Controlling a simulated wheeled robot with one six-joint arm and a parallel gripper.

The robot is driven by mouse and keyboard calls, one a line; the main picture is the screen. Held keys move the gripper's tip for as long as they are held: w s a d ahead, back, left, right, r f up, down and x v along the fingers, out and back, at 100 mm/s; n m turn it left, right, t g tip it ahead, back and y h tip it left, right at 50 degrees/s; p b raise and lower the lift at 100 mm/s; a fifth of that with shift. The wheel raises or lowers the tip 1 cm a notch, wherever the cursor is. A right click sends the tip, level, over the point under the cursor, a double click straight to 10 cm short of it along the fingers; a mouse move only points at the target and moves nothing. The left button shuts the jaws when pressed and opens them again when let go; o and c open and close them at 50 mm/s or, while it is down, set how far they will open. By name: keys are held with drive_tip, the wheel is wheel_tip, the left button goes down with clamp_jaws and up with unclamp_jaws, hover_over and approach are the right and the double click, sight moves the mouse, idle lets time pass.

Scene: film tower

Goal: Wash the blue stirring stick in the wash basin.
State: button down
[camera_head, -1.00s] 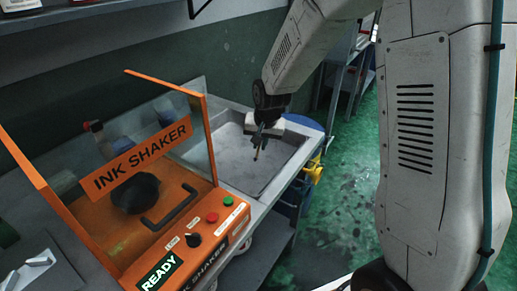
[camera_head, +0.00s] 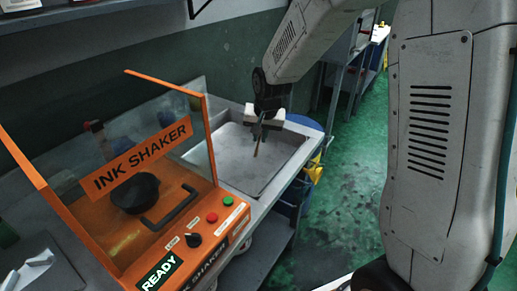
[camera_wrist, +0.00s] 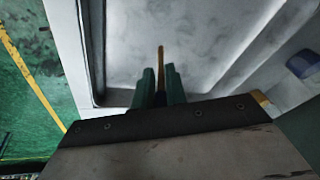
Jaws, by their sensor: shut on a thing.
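My gripper (camera_head: 258,130) is shut on a thin stirring stick (camera_head: 256,150) and hangs over the wash basin (camera_head: 232,160). The stick points down; its visible part looks tan-brown, and no blue shows on it. In the wrist view the stick (camera_wrist: 161,58) sticks out between the two dark green fingers (camera_wrist: 160,84), with the grey basin floor (camera_wrist: 205,55) beyond. I cannot tell whether its tip touches the basin floor. The stick's upper part is hidden between the fingers.
An orange ink shaker (camera_head: 150,215) with a clear screen stands left of the basin. A blue barrel (camera_head: 300,190) stands at the counter's right end. A dark blue object (camera_wrist: 300,64) is at the wrist view's right.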

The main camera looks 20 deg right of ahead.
drive_tip(key=shift+r, duration=4.4)
drive_tip(key=shift+r, duration=2)
